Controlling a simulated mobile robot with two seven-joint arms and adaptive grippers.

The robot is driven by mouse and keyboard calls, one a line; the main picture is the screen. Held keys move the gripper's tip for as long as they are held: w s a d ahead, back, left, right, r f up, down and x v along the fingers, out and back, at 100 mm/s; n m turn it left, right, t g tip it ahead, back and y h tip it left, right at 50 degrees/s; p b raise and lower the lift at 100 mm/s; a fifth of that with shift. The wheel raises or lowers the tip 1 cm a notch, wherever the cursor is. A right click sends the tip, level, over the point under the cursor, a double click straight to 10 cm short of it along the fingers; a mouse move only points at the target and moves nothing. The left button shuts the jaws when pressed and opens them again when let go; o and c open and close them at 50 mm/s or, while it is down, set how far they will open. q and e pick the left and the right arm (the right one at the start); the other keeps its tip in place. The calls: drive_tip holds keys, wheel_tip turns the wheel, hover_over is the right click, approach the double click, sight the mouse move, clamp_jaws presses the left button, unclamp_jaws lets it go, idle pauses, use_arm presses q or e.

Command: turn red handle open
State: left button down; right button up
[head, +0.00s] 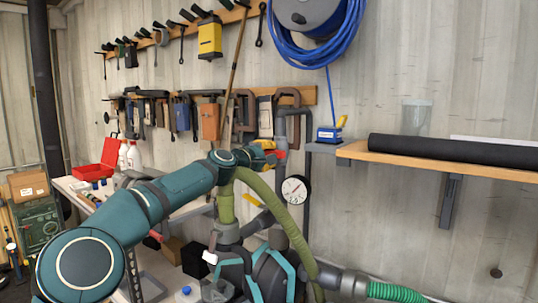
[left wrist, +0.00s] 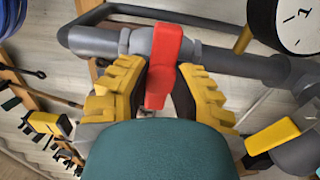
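The red handle (left wrist: 164,60) is mounted on a grey horizontal pipe in the left wrist view, its free end pointing down toward my gripper. In the head view a small part of the red handle (head: 281,154) shows just beyond the left gripper. My left gripper (left wrist: 163,82) has its yellow fingers on either side of the handle, with the dark pads closing in to its sides near the tips. It appears shut on the handle. In the head view the left gripper (head: 268,152) is partly hidden by its own wrist. My right gripper is not in view.
A round gauge (head: 295,189) sits close to the right, with a yellow lever (left wrist: 272,137) below it in the wrist view. A green hose (head: 275,215) hangs beside the pipes. A wooden shelf (head: 440,163) bears a black roll (head: 455,151). A red toolbox (head: 95,170) stands left.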

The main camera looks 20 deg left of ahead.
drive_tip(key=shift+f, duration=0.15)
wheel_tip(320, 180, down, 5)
drive_tip(key=b, duration=0.5)
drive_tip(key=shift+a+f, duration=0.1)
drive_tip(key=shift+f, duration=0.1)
use_arm(q)
drive_tip(key=m+b, duration=0.1)
drive_tip(key=m, duration=1.2)
drive_tip(key=shift+b, duration=0.3)
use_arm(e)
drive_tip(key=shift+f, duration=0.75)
use_arm(q)
drive_tip(key=shift+r+m+b, duration=0.15)
drive_tip(key=shift+m+b, duration=0.25)
drive_tip(key=shift+m, duration=2)
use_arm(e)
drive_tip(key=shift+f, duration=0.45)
use_arm(q)
drive_tip(key=c, duration=0.8)
unclamp_jaws()
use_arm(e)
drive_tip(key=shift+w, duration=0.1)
